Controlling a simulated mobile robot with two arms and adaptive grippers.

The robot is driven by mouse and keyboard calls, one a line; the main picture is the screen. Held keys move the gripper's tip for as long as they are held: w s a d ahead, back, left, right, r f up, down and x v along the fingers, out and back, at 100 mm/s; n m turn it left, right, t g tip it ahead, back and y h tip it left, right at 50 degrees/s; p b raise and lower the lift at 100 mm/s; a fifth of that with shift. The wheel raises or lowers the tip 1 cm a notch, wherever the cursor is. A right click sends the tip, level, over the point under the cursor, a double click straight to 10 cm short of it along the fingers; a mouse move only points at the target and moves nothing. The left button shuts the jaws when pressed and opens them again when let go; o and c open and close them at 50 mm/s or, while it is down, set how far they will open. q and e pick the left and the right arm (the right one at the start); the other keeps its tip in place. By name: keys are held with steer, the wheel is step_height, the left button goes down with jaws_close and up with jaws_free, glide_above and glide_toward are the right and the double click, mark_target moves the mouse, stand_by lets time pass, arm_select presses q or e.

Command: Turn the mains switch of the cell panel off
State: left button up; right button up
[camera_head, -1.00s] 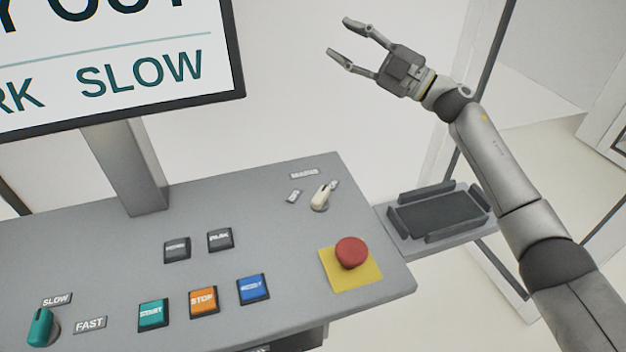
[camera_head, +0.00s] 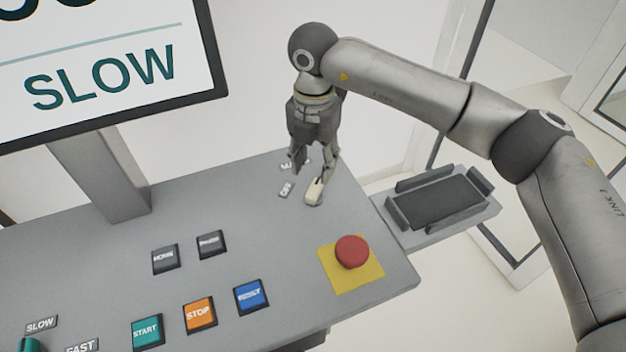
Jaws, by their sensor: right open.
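The mains switch (camera_head: 314,191) is a cream rotary knob at the back right of the grey cell panel (camera_head: 240,220). An OFF label (camera_head: 286,189) lies to its left, and another label behind it is partly covered by my gripper. My right gripper (camera_head: 313,178) points down at the knob with its fingers apart. One finger is to the left of the knob and the other is close to its right side. I cannot tell whether either finger touches it. My left gripper is not in view.
A red mushroom button (camera_head: 352,252) on a yellow plate stands in front of the switch. Several push buttons, including an orange STOP (camera_head: 200,314), sit to the left. A screen (camera_head: 100,70) rises at the back left, and a small tray (camera_head: 438,203) adjoins the panel's right side.

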mark_target(314, 188)
step_height(314, 188, down, 6)
steer(key=shift+r+p, duration=0.1)
steer(key=shift+p, duration=0.85)
steer(key=shift+f, duration=0.8)
jaws_close()
steer(key=shift+f+n+b, duration=0.15)
steer(key=shift+n+b, duration=0.25)
steer(key=shift+b, duration=0.15)
steer(key=n+b, duration=0.8)
steer(key=b, duration=0.2)
steer(key=shift+w+f+b, duration=0.1)
steer(key=shift+b, duration=0.2)
steer(key=n+b, duration=0.3)
steer(key=n, duration=0.1)
steer(key=shift+n, duration=0.4)
steer(key=shift+r+n+b, duration=0.15)
steer(key=shift+n+b, duration=0.4)
steer(key=shift+n, duration=0.55)
steer(key=shift+r+n+b, duration=0.15)
steer(key=shift+n+b, duration=0.4)
steer(key=shift+n, duration=0.55)
